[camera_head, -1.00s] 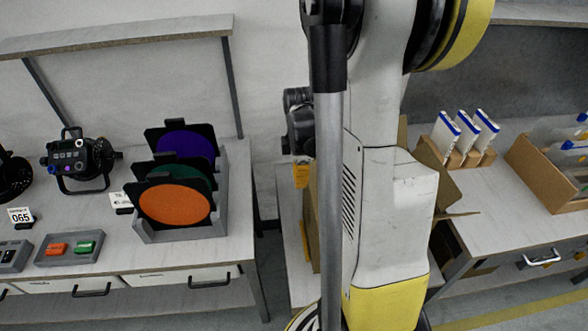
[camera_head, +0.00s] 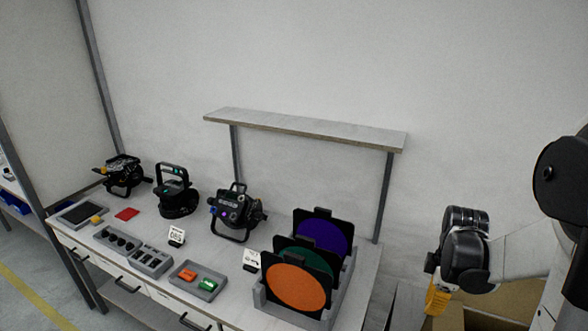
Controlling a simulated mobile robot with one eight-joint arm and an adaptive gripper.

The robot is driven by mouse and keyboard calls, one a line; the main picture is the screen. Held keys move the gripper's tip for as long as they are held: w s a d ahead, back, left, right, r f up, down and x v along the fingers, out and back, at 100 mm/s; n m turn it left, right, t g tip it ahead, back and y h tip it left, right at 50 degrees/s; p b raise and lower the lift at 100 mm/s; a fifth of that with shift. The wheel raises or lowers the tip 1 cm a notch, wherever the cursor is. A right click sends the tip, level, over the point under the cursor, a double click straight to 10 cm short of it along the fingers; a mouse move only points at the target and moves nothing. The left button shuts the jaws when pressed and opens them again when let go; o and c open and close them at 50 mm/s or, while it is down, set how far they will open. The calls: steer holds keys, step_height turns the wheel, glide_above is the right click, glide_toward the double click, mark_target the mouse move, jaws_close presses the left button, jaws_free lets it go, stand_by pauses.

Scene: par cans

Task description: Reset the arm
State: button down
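My arm comes in from the right edge of the head view, with a black wrist section (camera_head: 466,252) and pale links behind it. A yellow-orange piece (camera_head: 437,297) shows below the wrist, above an open cardboard box. My gripper's fingers cannot be made out, so I cannot tell whether they are open or shut or whether they hold anything. The arm is to the right of the workbench (camera_head: 236,316) and apart from the things on it.
The bench carries several black stage lights, one of them (camera_head: 236,212) near the middle. A rack holds orange (camera_head: 296,287), green and purple filter discs. A grey tray (camera_head: 198,280) holds small orange and green pieces. A shelf (camera_head: 305,130) overhangs the bench. A cardboard box (camera_head: 408,303) stands below my wrist.

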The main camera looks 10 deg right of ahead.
steer(key=s+a+r+m+t+b, duration=0.1)
steer(key=a+m+t+b, duration=0.2)
steer(key=a, duration=0.9)
steer(key=s+a+r+m+t+b, duration=0.2)
steer(key=a+m+t+b, duration=0.2)
steer(key=a+m+b, duration=0.3)
steer(key=a+b, duration=0.1)
steer(key=a, duration=0.4)
steer(key=shift+s+m, duration=0.25)
steer(key=shift+m, duration=0.05)
